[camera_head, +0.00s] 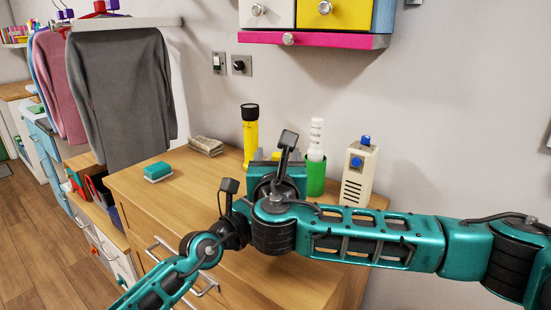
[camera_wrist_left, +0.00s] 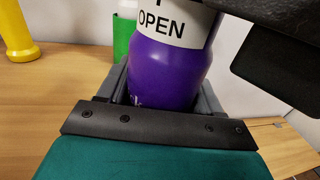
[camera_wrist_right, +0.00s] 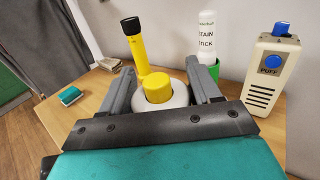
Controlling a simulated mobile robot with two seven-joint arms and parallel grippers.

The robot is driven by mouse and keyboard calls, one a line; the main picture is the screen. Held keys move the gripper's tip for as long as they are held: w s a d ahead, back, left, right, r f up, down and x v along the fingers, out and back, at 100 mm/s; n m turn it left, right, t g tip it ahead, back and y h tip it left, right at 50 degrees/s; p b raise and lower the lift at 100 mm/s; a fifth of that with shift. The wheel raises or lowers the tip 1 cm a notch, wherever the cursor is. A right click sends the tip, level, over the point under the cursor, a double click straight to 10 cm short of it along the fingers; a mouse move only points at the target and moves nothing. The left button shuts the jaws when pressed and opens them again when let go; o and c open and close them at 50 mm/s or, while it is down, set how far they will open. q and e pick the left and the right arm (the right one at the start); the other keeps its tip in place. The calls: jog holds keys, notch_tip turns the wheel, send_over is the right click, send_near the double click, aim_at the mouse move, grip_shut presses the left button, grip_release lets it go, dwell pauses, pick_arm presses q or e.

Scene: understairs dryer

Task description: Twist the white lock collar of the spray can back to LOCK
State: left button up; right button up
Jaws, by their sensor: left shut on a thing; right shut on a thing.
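The spray can has a purple body (camera_wrist_left: 168,72), a white lock collar (camera_wrist_left: 177,28) and a yellow top (camera_wrist_right: 158,88). In the left wrist view the can stands between my left gripper's jaws (camera_wrist_left: 165,95), which are shut on the purple body. The word OPEN on the collar faces that camera. In the right wrist view my right gripper (camera_wrist_right: 162,92) is shut on the white collar, with a finger on each side and the yellow top between them. In the head view my arms hide most of the can.
A yellow flashlight (camera_head: 250,135), a white stain stick (camera_head: 316,138) in a green cup (camera_head: 315,178) and a beige box with a blue button (camera_head: 356,172) stand near the can on the wooden dresser (camera_head: 135,192). A teal sponge (camera_head: 158,172) and folded cloth (camera_head: 206,146) lie left.

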jog(key=shift+d+r+m+h, duration=0.15)
jog(key=shift+m+h, duration=0.65)
jog(key=shift+h, duration=0.4)
jog(key=o, duration=1)
notch_tip(320, 180, up, 10)
jog(key=shift+f, duration=0.1)
